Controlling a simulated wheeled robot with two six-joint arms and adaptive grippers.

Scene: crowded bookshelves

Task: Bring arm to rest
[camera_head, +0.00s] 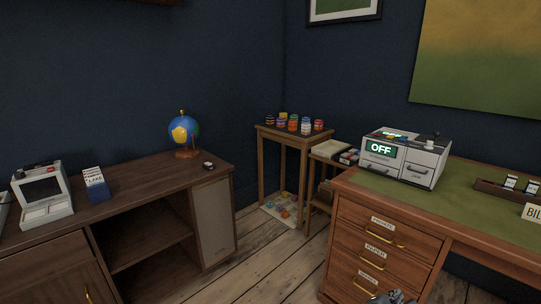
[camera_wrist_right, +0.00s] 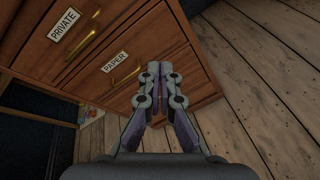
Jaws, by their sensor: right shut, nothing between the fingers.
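My right gripper (camera_wrist_right: 158,88) shows in the right wrist view with its fingertips together and nothing between them. It is in front of the wooden desk drawers, over the plank floor. In the head view only the top of my right gripper (camera_head: 393,297) shows at the bottom edge, beside the lowest drawer front. The drawer labelled PAPER (camera_wrist_right: 135,75) is behind the fingers in the wrist view, and I cannot tell how far off it is. My left gripper is in neither view.
The desk (camera_head: 455,197) on the right carries a white machine reading OFF (camera_head: 405,158). Its drawers look closed. A dark cabinet (camera_head: 130,190) with a globe (camera_head: 184,133) stands left. A small table (camera_head: 290,131) with several jars is in the corner. Plank floor (camera_head: 265,270) between is clear.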

